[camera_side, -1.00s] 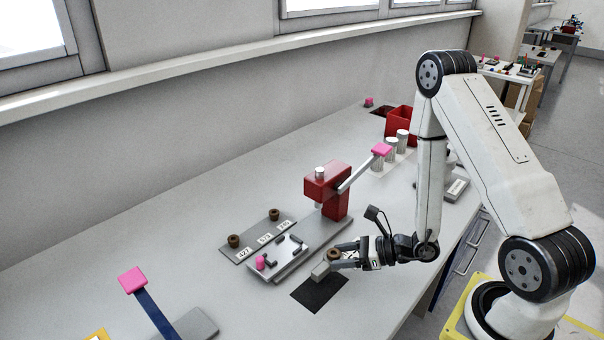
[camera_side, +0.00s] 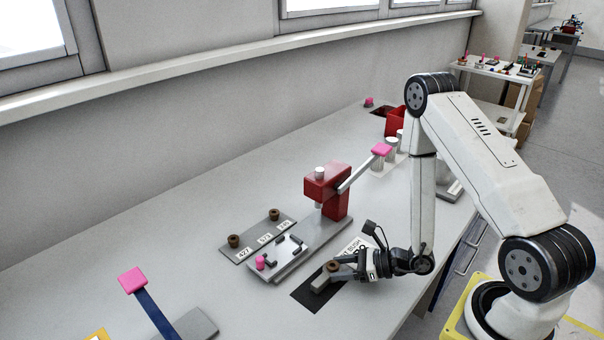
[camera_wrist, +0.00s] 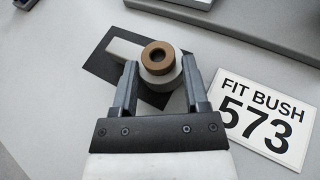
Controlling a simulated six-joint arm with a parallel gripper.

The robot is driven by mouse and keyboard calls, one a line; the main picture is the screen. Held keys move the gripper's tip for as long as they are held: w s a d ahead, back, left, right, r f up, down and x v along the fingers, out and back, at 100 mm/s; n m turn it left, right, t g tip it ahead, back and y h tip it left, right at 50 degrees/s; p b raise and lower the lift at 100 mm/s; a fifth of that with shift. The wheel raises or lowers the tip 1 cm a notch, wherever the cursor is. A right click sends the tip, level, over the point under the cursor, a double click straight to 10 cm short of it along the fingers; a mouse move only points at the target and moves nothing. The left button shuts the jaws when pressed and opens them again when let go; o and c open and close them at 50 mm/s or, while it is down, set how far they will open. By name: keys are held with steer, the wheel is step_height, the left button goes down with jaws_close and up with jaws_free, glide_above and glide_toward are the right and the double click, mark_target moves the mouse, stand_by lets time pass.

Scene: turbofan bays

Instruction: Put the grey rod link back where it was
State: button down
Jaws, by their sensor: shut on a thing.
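The grey rod link (camera_side: 321,283) has a brown bush (camera_side: 333,266) in its round end. My gripper (camera_side: 338,270) is shut on that round end. The link's narrow end points left and away from my gripper, over the black mat (camera_side: 306,296). In the wrist view, the rod link (camera_wrist: 124,48) lies between my fingers at its round end, with the bush (camera_wrist: 158,57) facing up. The mat (camera_wrist: 101,64) is under it. The link looks at or very close to the mat's surface; I cannot tell whether it touches.
A card (camera_wrist: 262,117) reading "FIT BUSH 573" lies right of my gripper. A red press (camera_side: 328,190) with a pink-tipped lever stands behind, beside a grey fixture plate (camera_side: 290,265). A labelled board (camera_side: 247,257) holds two brown bushes.

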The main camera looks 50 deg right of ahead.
steer(key=shift+f, duration=0.1)
steer(key=shift+c, duration=0.4)
jaws_free()
steer(key=shift+v, duration=6.05)
steer(key=shift+a, duration=0.1)
